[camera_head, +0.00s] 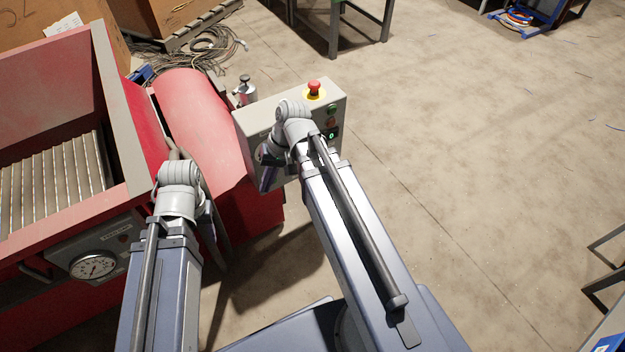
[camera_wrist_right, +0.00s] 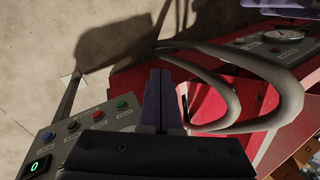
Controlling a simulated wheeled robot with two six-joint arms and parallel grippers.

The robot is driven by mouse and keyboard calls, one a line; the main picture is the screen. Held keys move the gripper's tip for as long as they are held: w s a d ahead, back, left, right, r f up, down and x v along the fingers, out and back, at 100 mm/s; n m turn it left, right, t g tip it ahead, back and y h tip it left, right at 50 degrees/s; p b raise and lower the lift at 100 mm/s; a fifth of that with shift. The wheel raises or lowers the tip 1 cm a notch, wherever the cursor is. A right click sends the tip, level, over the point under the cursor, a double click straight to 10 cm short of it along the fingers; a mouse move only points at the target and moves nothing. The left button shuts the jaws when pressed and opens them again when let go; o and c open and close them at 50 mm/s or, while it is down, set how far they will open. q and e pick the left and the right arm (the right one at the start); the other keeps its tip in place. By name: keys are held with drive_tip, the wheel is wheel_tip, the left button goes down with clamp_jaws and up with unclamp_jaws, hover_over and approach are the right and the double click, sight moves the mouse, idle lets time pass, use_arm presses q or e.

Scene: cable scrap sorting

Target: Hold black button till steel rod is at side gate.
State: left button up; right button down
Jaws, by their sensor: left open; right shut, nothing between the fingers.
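The control box (camera_head: 290,105) stands beside the red machine, with a red stop knob (camera_head: 314,88) on top. In the right wrist view its panel shows a black button (camera_wrist_right: 73,126) between a blue and a red one, and a green "0" display (camera_wrist_right: 35,168). My right gripper (camera_head: 267,176) is shut and empty beside the box; in its wrist view the fingers (camera_wrist_right: 160,98) are apart from the buttons. My left gripper (camera_head: 180,178) is by the red machine, its fingers mostly hidden by its wrist. I cannot make out a steel rod or side gate.
The red machine (camera_head: 60,85) fills the left, with a slatted bed (camera_head: 60,180) and a gauge (camera_head: 94,265). Thick grey hoses (camera_wrist_right: 235,75) curve near my right gripper. Coiled cable (camera_head: 205,48) lies behind. The floor on the right is mostly clear.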

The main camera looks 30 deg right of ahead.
drive_tip(key=w+d+f+m+t+y+b, duration=0.2)
drive_tip(key=d+f+m+t+b, duration=0.2)
drive_tip(key=d+f+b, duration=0.7)
drive_tip(key=w+d+f+m+t+y+b, duration=0.2)
drive_tip(key=d+f+m+t+b, duration=0.3)
drive_tip(key=d+f+b, duration=0.7)
drive_tip(key=d+m+b, duration=0.1)
drive_tip(key=b, duration=0.7)
drive_tip(key=shift+w+d, duration=0.3)
drive_tip(key=w, duration=0.8)
drive_tip(key=shift+w+a, duration=0.4)
drive_tip(key=shift+w, duration=0.15)
drive_tip(key=shift+w, duration=0.3)
